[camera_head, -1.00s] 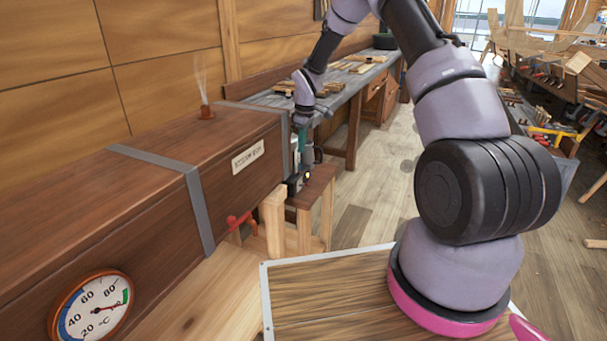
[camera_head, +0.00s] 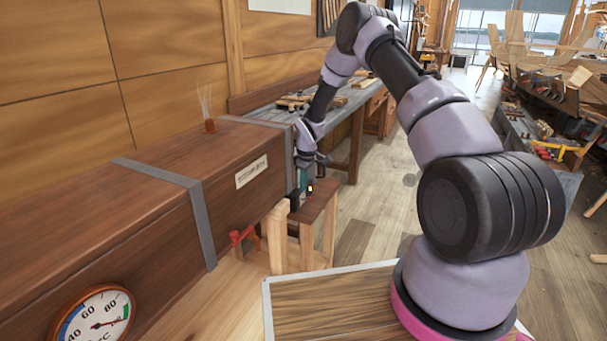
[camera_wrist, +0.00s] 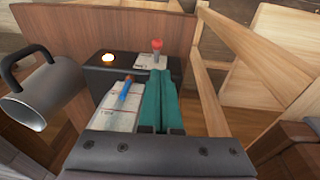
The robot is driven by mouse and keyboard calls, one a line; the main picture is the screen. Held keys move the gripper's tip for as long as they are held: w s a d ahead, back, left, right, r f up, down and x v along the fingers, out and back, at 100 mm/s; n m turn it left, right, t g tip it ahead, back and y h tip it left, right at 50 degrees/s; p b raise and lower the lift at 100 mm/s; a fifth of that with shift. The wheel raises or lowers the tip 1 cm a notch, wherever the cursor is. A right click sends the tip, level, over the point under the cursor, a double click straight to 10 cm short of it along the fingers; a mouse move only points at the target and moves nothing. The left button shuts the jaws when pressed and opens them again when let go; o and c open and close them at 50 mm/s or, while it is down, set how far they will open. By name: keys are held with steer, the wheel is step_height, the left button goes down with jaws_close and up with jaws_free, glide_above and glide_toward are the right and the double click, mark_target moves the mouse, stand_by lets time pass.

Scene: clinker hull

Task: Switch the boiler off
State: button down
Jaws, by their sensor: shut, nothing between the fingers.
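The boiler is a dark box (camera_wrist: 94,73) on a small wooden stand, past the end of the long wooden box. My gripper (camera_wrist: 162,78) has teal fingers, shut together and empty. In the wrist view its tips are just below the red knob; I cannot tell whether they touch. In the head view the gripper (camera_head: 302,182) is low at the boiler, which it and the wrist mostly hide.
A grey metal vessel with a black handle (camera_wrist: 38,97) is left of the boiler in the wrist view. The long wooden box (camera_head: 150,215) bears a steaming outlet, a red valve (camera_head: 242,236) and a dial thermometer (camera_head: 98,316). A workbench (camera_head: 340,105) stands behind.

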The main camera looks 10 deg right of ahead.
mark_target(310, 198)
steer(key=shift+s+d+f, duration=0.1)
steer(key=shift+d+f, duration=0.25)
steer(key=shift+f, duration=0.3)
steer(key=shift+s+d+f, duration=0.1)
steer(key=shift+d+f, duration=0.25)
steer(key=shift+f, duration=0.3)
steer(key=shift+s+d+f+t+y, duration=0.2)
steer(key=shift+d+t+y, duration=0.15)
steer(key=shift+t+y, duration=0.2)
steer(key=shift+s+d+f, duration=0.4)
steer(key=shift+d+f, duration=0.15)
steer(key=shift+f, duration=0.1)
steer(key=shift+s+d+f, duration=0.2)
steer(key=shift+d+f, duration=0.1)
steer(key=shift+f, duration=0.4)
steer(key=shift+w+a+r, duration=0.4)
steer(key=shift+w+a, duration=0.05)
steer(key=shift+a, duration=0.1)
